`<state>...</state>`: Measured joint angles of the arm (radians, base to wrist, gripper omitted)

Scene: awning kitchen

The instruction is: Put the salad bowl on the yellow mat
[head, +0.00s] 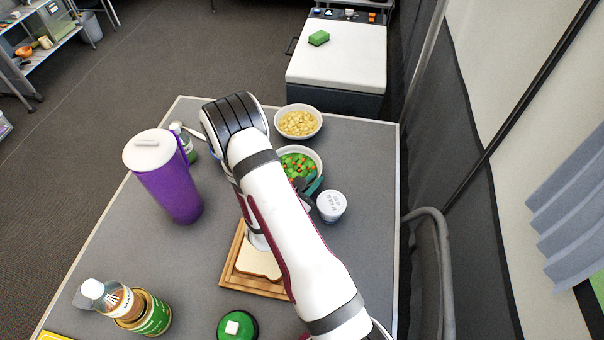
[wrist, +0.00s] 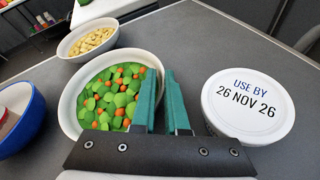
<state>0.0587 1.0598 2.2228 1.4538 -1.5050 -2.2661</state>
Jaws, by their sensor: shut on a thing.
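The salad bowl (head: 314,155) is white and holds green leaves and orange bits. It stands on the grey table, partly hidden by my arm in the head view. In the wrist view the salad bowl (wrist: 68,107) is left of centre. My gripper (wrist: 160,78) has teal fingers shut on the bowl's near right rim, one finger inside and one outside. In the head view my gripper (head: 310,187) shows only partly beside the bowl. A sliver of a yellow thing (head: 52,336), perhaps the yellow mat, shows at the bottom left edge.
A white lidded tub (head: 331,206) stands close to my gripper. A bowl of yellow pieces (head: 298,122) is behind the salad bowl. A purple tumbler (head: 172,190), bread on a board (head: 232,274), a bottle (head: 110,298) and a can (head: 152,317) stand around. A blue bowl (wrist: 22,118) is at left.

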